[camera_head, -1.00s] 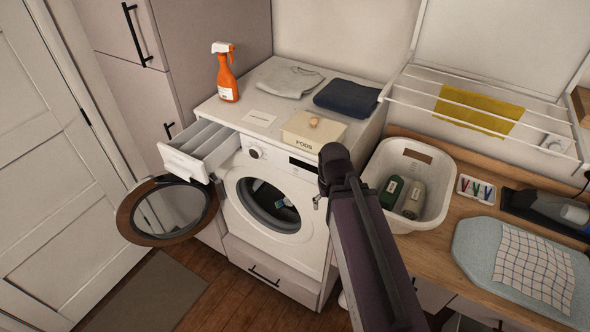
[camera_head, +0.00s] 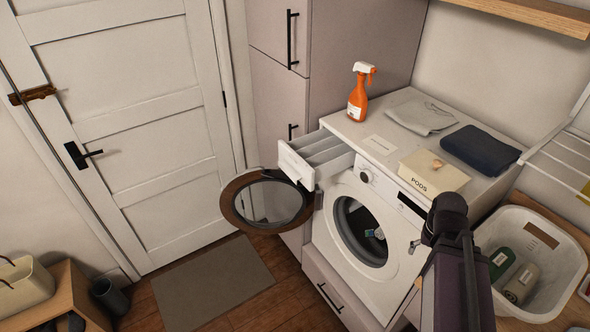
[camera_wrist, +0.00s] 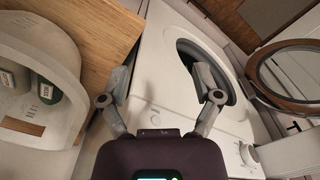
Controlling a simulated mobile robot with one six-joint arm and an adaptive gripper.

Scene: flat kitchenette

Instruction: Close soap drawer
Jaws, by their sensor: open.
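The soap drawer (camera_head: 309,160) is pulled out at the upper left of the washing machine (camera_head: 362,272) and shows its open compartments. In the wrist view a pale piece at the right edge (camera_wrist: 290,152) may be the drawer, but I cannot tell for sure. My gripper (camera_wrist: 160,84) is open and empty, in front of the machine's white face. The machine's round door (camera_head: 266,200) stands open below the drawer.
On the machine top are an orange spray bottle (camera_head: 358,95), folded grey cloth (camera_head: 422,117), dark folded cloth (camera_head: 481,148) and a PODS box (camera_head: 433,172). A white basket (camera_head: 545,262) with bottles stands at right. A mat (camera_head: 212,281) lies on the floor, which is clear before the door.

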